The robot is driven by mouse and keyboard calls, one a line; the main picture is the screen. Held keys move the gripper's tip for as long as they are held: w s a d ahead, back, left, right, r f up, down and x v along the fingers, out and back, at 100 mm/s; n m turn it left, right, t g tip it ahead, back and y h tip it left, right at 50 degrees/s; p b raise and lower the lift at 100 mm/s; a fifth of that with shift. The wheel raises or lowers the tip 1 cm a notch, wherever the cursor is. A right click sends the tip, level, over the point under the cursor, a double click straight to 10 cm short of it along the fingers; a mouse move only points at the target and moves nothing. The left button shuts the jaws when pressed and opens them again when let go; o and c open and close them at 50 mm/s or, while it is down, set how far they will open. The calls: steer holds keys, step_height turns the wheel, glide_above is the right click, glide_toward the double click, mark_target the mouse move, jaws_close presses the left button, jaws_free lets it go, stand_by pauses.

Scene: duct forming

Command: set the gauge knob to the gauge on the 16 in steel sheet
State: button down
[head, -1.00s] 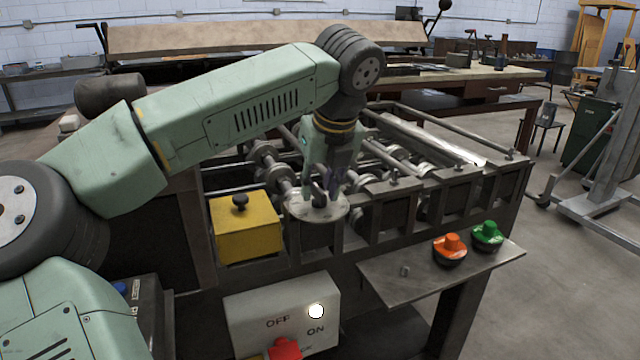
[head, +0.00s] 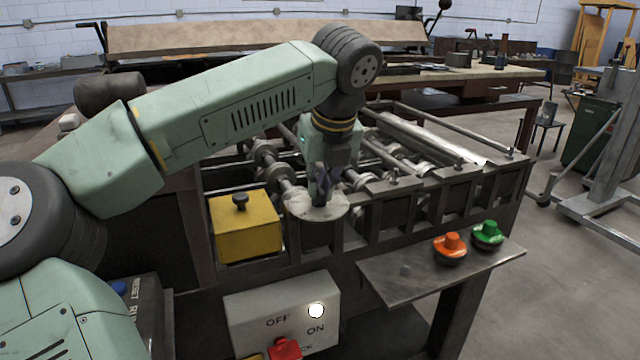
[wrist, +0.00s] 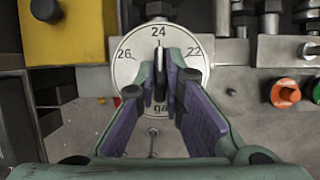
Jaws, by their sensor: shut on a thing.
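The gauge dial (head: 336,210) is a round pale plate on the front of the forming machine. In the wrist view the dial (wrist: 128,68) shows 26 at left, 24 at top, 22 at right and "ga" below. The dark gauge knob (wrist: 160,62) stands at its centre, its upper end in line with 24. My gripper (head: 320,198) points down at the dial and is shut on the knob; its purple-lined fingers (wrist: 161,85) hide the knob's sides. A shiny metal strip (head: 440,140) lies on the machine's top; I cannot tell whether it is the steel sheet, and no gauge marking is legible.
A yellow box (head: 247,228) with a black knob stands left of the dial. Orange (head: 450,247) and green (head: 487,234) buttons sit on a shelf at right. A switch box (head: 285,310) marked OFF and ON, with a red switch, is below.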

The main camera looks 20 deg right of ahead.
steer(key=m+h+b, duration=0.1)
steer(key=m, duration=0.2)
steer(key=shift+a, duration=0.1)
steer(key=m+h, duration=0.1)
steer(key=m, duration=0.2)
steer(key=shift+g, duration=0.4)
steer(key=m+p, duration=0.1)
steer(key=m, duration=0.1)
steer(key=m+g+h, duration=0.1)
steer(key=m, duration=0.2)
steer(key=shift+w+a+h+p, duration=0.1)
steer(key=shift+h+p, duration=0.2)
steer(key=shift+p, duration=0.1)
steer(key=shift+m, duration=0.3)
steer(key=c, duration=1.7)
jaws_free()
steer(key=shift+r, duration=0.1)
